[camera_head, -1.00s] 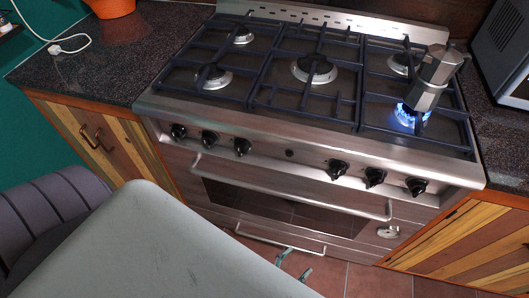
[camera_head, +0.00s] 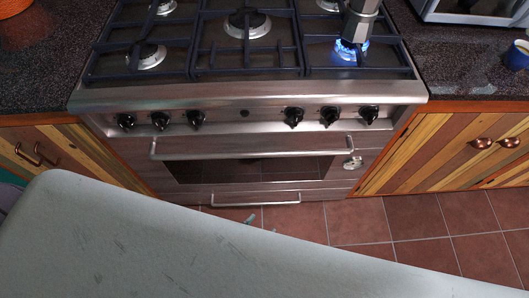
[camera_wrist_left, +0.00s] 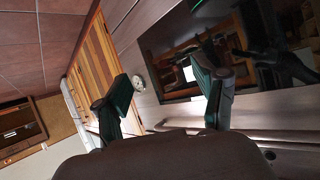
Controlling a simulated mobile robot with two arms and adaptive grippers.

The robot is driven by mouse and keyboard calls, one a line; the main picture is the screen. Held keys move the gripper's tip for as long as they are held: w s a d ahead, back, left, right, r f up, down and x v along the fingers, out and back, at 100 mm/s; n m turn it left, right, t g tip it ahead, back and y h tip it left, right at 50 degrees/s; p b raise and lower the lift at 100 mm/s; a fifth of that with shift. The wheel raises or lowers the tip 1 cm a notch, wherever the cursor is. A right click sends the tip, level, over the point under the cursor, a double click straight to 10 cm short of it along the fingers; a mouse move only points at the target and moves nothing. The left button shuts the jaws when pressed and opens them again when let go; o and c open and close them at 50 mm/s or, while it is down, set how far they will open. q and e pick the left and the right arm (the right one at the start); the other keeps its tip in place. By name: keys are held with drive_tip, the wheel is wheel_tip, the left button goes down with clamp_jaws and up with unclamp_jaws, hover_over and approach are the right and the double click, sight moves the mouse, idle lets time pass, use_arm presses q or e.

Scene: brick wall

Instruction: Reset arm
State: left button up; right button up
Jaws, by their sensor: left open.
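My left gripper (camera_head: 260,222) shows as small fingertips past the edge of a pale surface close to the head camera, which hides the rest of the arm. It is low in front of the oven. In the left wrist view, its two dark green fingers (camera_wrist_left: 162,82) are spread apart, with nothing between them. The dark oven window (camera_wrist_left: 220,45) and a steel handle bar are close beyond the fingers. My right gripper is not in view.
The steel stove (camera_head: 250,95) has a metal pot (camera_head: 360,22) over a lit blue flame at its right. Cabinets (camera_head: 455,165) stand on both sides. A blue cup (camera_head: 517,55) sits on the right counter. Red floor tiles (camera_head: 400,220) are open at the right.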

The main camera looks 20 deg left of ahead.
use_arm(q)
drive_tip(key=s+a+f+n+g+y, duration=0.1)
drive_tip(key=s+a+f+g, duration=0.4)
drive_tip(key=s+a+f, duration=0.2)
drive_tip(key=s+a+f+n+g+y, duration=0.1)
drive_tip(key=s+a+f+g+y, duration=0.1)
drive_tip(key=s+a+f+g, duration=0.3)
drive_tip(key=s+a+f, duration=0.1)
drive_tip(key=s+f, duration=0.2)
drive_tip(key=s, duration=0.1)
drive_tip(key=s+a+f, duration=0.2)
drive_tip(key=s+f, duration=0.1)
drive_tip(key=s, duration=0.2)
drive_tip(key=shift+s+a+f+g+y+p, duration=0.2)
drive_tip(key=shift+a+g+y+p, duration=0.1)
drive_tip(key=shift+g+p, duration=0.1)
